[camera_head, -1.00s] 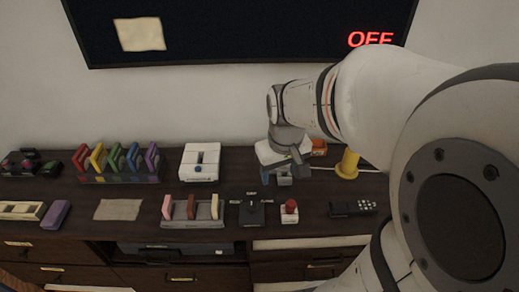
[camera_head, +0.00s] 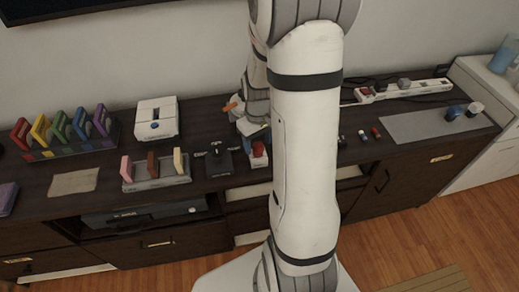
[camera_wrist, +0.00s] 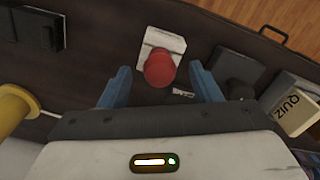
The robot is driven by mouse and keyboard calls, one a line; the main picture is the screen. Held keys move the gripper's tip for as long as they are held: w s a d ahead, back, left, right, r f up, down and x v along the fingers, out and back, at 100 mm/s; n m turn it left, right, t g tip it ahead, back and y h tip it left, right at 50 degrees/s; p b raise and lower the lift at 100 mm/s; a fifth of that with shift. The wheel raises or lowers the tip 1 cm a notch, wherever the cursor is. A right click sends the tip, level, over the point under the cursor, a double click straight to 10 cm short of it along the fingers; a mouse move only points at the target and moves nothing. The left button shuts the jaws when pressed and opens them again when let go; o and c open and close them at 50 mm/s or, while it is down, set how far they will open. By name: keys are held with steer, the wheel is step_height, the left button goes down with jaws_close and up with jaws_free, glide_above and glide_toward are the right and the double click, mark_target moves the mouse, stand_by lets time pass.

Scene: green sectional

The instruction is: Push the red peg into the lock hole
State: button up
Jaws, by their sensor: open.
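A round red peg-like knob (camera_wrist: 160,70) stands on a small white block (camera_wrist: 165,42) in the wrist view. It also shows beside my arm in the head view (camera_head: 258,149). My gripper (camera_wrist: 160,69) is open, with one blue finger on each side of the knob. The fingers look apart from it, with nothing held between them. In the head view my arm covers much of the gripper and the area right of the block. A tiny reddish piece (camera_head: 376,132) lies right of my arm, too small to identify. I cannot make out a lock hole.
A black joystick-like device (camera_head: 219,160) is left of the block, then a rack of coloured slabs (camera_head: 157,182). A white box (camera_head: 155,118) stands behind. A yellow cylinder (camera_wrist: 12,103) is near the gripper. A power strip (camera_head: 405,90) and grey plate (camera_head: 425,124) lie right.

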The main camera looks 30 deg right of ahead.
steer(key=shift+f, duration=0.85)
steer(key=shift+c, duration=0.4)
steer(key=shift+r, duration=0.1)
steer(key=c, duration=1)
